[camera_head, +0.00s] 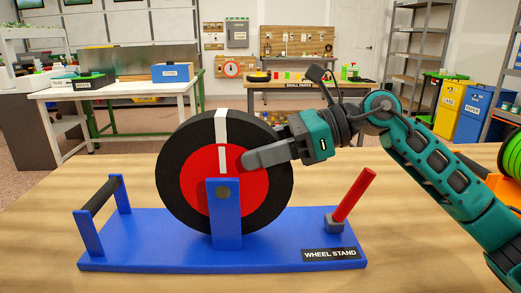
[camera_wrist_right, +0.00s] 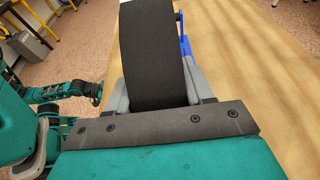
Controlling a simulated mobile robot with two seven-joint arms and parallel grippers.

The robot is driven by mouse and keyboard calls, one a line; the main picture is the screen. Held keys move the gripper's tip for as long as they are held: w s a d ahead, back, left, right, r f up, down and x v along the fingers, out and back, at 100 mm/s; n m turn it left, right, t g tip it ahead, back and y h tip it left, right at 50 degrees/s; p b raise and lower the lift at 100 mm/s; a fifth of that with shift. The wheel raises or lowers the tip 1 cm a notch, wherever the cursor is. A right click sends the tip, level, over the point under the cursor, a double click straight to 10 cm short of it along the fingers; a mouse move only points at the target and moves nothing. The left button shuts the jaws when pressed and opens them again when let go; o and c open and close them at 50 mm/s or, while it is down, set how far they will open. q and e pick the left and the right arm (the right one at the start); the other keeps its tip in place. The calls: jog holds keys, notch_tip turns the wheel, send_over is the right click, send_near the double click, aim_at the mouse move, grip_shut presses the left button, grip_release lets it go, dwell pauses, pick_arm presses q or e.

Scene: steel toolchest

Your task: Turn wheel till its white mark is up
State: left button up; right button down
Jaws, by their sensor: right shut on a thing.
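The wheel (camera_head: 177,160) has a black tyre and a red centre and stands upright on a blue wheel stand (camera_head: 150,250). Its white mark (camera_head: 221,127) runs from the top of the tyre down toward the hub and points up, close to vertical. My right gripper (camera_head: 247,160) is shut on the tyre at the wheel's upper right, with one finger across the front face. In the right wrist view the black tyre (camera_wrist_right: 155,60) sits between the two grey fingers (camera_wrist_right: 157,95). The far finger is hidden in the head view.
The stand carries a red lever (camera_head: 355,195) on a grey block at right and a black-barred handle (camera_head: 100,196) at left. Benches, shelves and bins stand farther back.

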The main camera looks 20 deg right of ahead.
jog(key=c, duration=0.5)
grip_release()
jog(key=v, duration=1.2)
jog(key=shift+s+d, duration=0.2)
jog(key=shift+d, duration=0.2)
